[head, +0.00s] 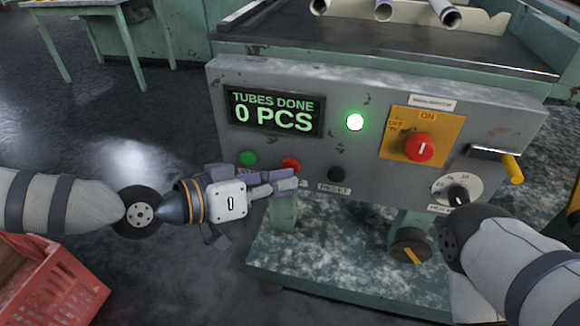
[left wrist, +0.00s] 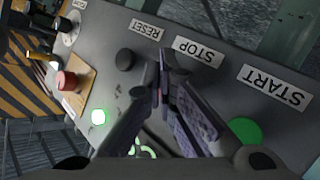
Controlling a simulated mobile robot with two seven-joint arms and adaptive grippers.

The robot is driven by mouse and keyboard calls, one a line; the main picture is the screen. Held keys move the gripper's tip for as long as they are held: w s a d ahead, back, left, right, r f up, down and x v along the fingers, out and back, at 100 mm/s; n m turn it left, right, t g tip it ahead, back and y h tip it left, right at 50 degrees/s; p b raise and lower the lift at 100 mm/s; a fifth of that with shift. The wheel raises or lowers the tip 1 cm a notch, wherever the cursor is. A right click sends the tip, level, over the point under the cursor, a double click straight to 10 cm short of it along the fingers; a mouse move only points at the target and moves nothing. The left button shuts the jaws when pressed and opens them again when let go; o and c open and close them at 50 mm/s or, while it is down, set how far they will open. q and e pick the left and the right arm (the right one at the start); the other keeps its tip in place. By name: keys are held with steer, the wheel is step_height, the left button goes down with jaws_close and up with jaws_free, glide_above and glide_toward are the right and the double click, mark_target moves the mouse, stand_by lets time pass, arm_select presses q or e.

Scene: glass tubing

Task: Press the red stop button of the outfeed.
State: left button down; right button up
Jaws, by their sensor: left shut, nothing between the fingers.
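The red stop button (head: 291,163) sits on the grey control panel (head: 370,95), between the green start button (head: 248,158) and the black reset button (head: 336,174). My left gripper (head: 289,184) is shut and empty, with its fingertips at the red button and overlapping its lower edge. I cannot tell whether they touch it. In the left wrist view the closed fingertips (left wrist: 165,62) reach towards the panel beside the STOP label (left wrist: 200,52). They hide the red button there. My right forearm shows at lower right, but its gripper is not visible.
A display (head: 275,111) reads "TUBES DONE 0 PCS". A green lamp (head: 355,122) is lit. A red switch (head: 419,147) on a yellow plate and a dial (head: 458,193) are to the right. A red crate (head: 55,285) stands at lower left.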

arm_select(q)
steer(key=shift+w+d+b, duration=0.1)
steer(key=shift+w+b, duration=0.2)
arm_select(e)
steer(key=shift+s+f, duration=0.1)
steer(key=shift+f, duration=0.15)
arm_select(q)
steer(key=shift+s+a+p, duration=0.3)
steer(key=shift+s+p, duration=0.3)
steer(key=shift+s, duration=0.25)
arm_select(e)
steer(key=shift+w+r, duration=0.25)
steer(key=shift+r, duration=0.25)
arm_select(q)
steer(key=s, duration=0.1)
steer(key=s+a+p, duration=0.1)
steer(key=s, duration=0.1)
steer(key=s+p, duration=0.1)
steer(key=shift+s+a, duration=0.25)
steer(key=shift+s, duration=0.15)
arm_select(e)
steer(key=shift+v, duration=1.2)
